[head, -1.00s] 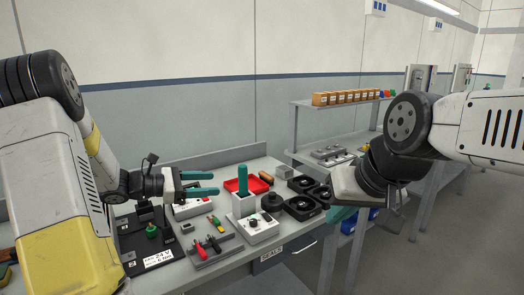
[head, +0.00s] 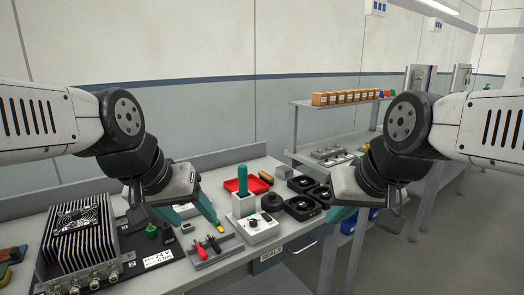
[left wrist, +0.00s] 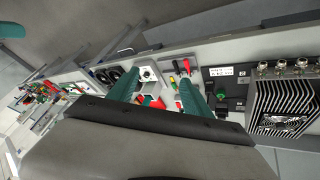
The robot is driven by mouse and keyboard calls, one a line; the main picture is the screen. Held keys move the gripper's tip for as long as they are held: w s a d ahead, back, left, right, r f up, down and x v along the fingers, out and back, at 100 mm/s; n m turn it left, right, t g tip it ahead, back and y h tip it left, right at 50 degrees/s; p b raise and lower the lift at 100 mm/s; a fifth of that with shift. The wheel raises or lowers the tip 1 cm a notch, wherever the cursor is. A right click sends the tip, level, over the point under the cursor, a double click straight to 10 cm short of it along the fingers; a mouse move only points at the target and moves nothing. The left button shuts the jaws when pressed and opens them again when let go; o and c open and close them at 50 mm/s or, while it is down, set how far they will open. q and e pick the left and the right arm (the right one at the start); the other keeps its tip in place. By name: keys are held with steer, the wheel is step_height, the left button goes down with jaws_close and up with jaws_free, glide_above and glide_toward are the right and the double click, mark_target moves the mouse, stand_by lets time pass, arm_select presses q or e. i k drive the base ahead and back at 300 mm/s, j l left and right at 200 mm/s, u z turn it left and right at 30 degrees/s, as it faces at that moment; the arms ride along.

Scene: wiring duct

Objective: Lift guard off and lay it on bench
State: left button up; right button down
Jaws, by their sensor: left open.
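A round wire guard (head: 77,217) lies over a fan on top of a black and silver finned unit (head: 92,247) at the left of the bench. Guard and fan also show at the right of the left wrist view (left wrist: 288,123). It appears seated flat on the unit. My left gripper (head: 198,222) is open, its teal fingers spread and empty, above the bench to the right of the finned unit and apart from the guard. My right gripper (head: 345,214) hangs to the right, beyond the bench's edge. Its finger spacing is unclear.
A black plate with a white label (head: 158,259) lies beside the finned unit. A grey tray with red and black plugs (head: 214,249), a white box with a knob (head: 262,228), a red bin (head: 247,186) and black fans (head: 303,208) crowd the bench to the right.

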mark_target(75, 215)
steer(key=u, duration=1.6)
steer(key=i+l, duration=0.25)
steer(key=i+l+z, duration=0.1)
steer(key=i, duration=0.3)
steer(key=l, duration=0.1)
